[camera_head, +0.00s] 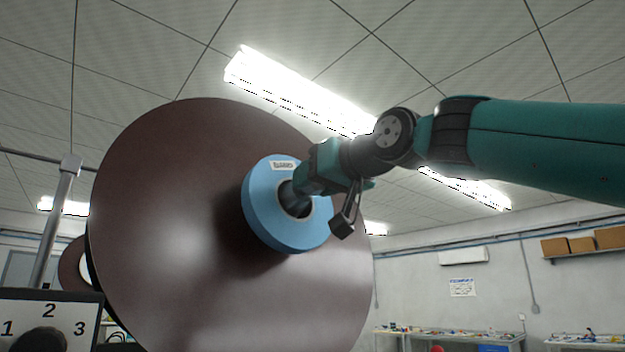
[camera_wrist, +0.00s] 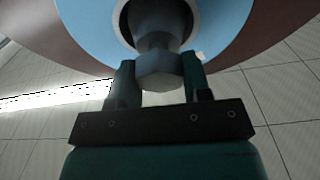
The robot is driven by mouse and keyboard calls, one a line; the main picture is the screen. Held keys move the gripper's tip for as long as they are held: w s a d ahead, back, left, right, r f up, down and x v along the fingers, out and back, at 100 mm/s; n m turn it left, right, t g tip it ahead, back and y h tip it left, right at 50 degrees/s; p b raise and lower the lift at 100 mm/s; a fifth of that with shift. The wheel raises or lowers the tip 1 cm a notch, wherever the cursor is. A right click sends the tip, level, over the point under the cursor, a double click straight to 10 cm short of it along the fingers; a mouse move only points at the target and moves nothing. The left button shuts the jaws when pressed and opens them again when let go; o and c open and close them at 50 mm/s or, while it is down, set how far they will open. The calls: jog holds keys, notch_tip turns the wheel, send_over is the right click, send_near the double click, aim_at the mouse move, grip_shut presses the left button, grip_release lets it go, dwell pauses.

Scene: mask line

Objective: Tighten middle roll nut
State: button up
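A large dark brown roll (camera_head: 165,215) fills the middle of the head view, with a light blue core ring (camera_head: 262,215) on its face. A dark shaft (camera_head: 290,199) comes out of the ring's centre. My gripper (camera_head: 300,187) reaches in from the right to this shaft. In the wrist view, a grey hexagonal nut (camera_wrist: 160,72) sits on the shaft in front of the blue ring (camera_wrist: 85,30). My gripper's fingers (camera_wrist: 160,82) lie on both sides of the nut and appear closed against it. The nut is hidden behind my gripper in the head view.
A panel marked 1, 2, 3 (camera_head: 50,312) with a dark knob stands at lower left. A grey post (camera_head: 55,220) rises beside the roll, and another roll (camera_head: 72,268) shows behind. Cluttered workbenches (camera_head: 450,332) stand far off at right.

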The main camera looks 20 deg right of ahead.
jog(key=c, duration=0.3)
jog(key=shift+m+h+b, duration=0.3)
jog(key=shift+m, duration=0.7)
jog(key=o, duration=0.9)
jog(key=shift+s, duration=0.1)
